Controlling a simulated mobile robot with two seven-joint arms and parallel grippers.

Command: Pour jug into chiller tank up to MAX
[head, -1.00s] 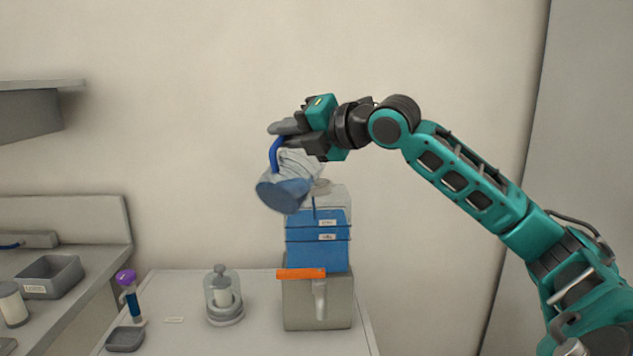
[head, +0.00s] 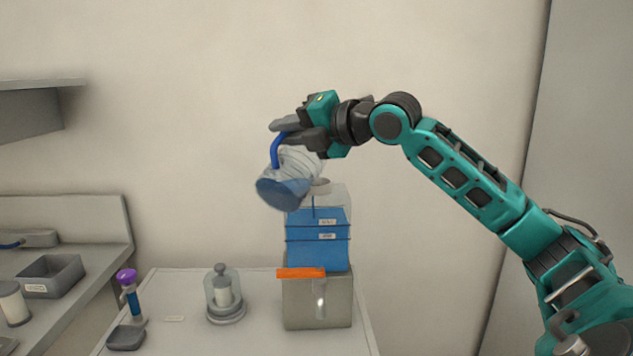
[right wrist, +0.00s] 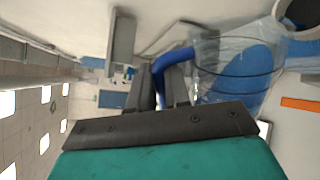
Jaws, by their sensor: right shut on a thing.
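My right gripper (head: 292,132) is shut on the blue handle of a clear jug (head: 290,178). The jug is tilted and has blue liquid in its lower part; it also shows in the right wrist view (right wrist: 232,75). It hangs above and slightly left of the chiller tank (head: 318,240). The tank is clear, with blue liquid up to around its upper label and a round neck on top. I cannot tell whether liquid is flowing. My left gripper is not in view.
The tank stands on a grey base with an orange bar (head: 301,273) across its front. A glass-domed item (head: 224,294), a purple-capped tube (head: 128,290) and a small dark tray (head: 126,338) stand left on the table. A grey bin (head: 50,277) sits on the left counter.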

